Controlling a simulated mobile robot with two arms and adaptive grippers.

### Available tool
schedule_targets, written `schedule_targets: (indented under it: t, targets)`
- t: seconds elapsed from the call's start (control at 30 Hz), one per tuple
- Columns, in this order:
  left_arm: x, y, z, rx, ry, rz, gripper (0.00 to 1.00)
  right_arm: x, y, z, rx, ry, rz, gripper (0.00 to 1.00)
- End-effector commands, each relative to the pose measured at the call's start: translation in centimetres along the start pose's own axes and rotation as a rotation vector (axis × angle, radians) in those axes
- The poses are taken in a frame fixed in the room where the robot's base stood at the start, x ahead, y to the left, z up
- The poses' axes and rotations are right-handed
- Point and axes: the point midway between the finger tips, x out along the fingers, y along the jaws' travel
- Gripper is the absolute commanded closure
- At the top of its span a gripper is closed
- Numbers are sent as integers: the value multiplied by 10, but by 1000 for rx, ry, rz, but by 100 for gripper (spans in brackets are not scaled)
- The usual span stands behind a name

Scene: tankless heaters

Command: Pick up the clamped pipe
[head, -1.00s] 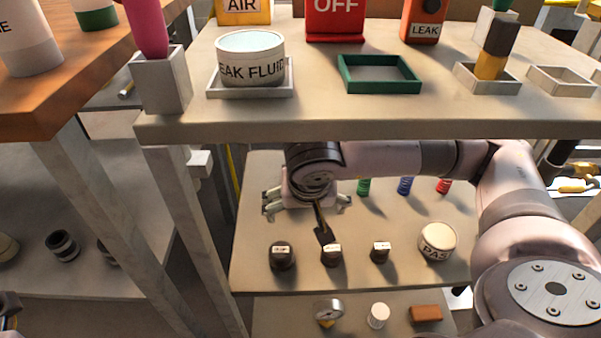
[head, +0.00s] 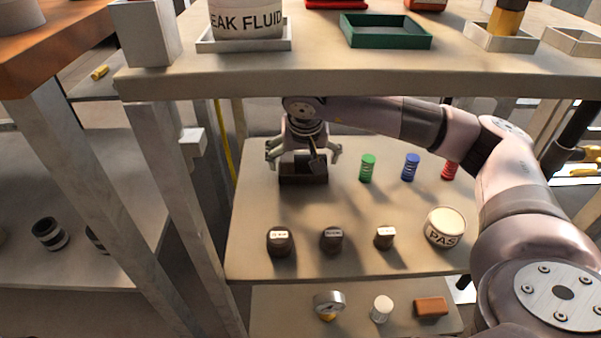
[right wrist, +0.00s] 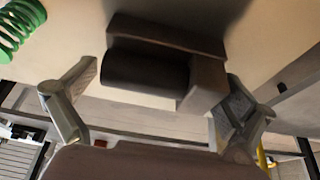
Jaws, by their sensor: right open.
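The clamped pipe (head: 303,172) appears as a dark brown piece at the back left of the middle shelf in the head view. In the right wrist view it is a dark cylinder (right wrist: 145,70) set against a brown block (right wrist: 205,82). My right gripper (head: 303,158) is open just above and around it in the head view, with a finger towards each side. In the right wrist view the fingers (right wrist: 160,85) stand apart on either side of the pipe and block, with nothing gripped. The gripper partly hides the pipe in the head view. My left gripper is not in view.
Green (head: 367,168), blue (head: 410,167) and red (head: 449,169) springs stand to the right on the same shelf. Three dark fittings (head: 332,239) and a paste tin (head: 444,227) line its front. The upper shelf (head: 380,82) overhangs the arm.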

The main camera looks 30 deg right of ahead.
Motion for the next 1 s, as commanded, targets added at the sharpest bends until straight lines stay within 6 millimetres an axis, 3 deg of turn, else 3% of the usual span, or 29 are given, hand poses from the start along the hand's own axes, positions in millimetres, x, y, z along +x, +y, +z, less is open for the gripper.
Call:
schedule_targets:
  t: [0.1,0.4,1.0]
  targets:
    - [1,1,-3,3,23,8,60,16,0,1,1,0,-2,0]
    - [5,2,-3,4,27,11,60,17,0,0,0,0,-2,1]
    - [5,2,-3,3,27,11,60,17,0,0,0,0,-1,41]
